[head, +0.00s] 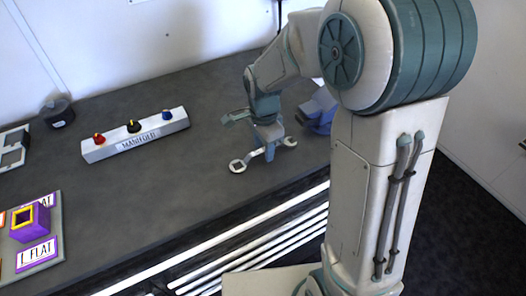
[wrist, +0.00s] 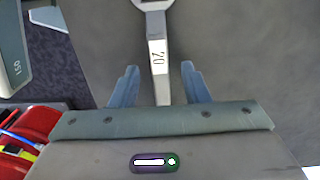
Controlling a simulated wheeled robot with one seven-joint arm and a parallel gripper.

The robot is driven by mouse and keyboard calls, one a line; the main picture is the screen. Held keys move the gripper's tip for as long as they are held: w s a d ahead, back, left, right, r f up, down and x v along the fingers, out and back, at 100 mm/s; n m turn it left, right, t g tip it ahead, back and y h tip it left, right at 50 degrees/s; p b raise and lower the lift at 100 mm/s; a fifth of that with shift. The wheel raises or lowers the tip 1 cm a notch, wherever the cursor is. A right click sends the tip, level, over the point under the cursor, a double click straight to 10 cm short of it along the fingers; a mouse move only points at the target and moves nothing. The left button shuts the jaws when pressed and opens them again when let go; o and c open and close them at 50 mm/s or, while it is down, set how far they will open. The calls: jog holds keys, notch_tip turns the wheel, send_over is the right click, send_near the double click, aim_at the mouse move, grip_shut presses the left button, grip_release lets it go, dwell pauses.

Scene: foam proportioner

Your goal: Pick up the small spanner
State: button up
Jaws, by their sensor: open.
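A silver spanner (head: 240,165) lies on the dark grey bench top, below my gripper (head: 268,152). In the wrist view, the spanner (wrist: 157,55) has a pale label marked "20" on its handle. Its head is cut off by the top edge. My gripper (wrist: 160,85) is open, with one blue finger on each side of the handle and a gap on both sides. The handle's near end reaches close to the palm in the picture. How high the fingers are above the bench is hard to tell.
A white manifold block (head: 136,135) with red, black and blue knobs stands left of my gripper. A blue object (head: 320,110) stands close behind it on the right. A grey piece marked "150" (wrist: 12,50) and red items (wrist: 38,122) show at the wrist view's left.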

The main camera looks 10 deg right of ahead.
jog(key=shift+f+b, duration=0.25)
jog(key=shift+b, duration=0.05)
dwell(0.5)
grip_shut()
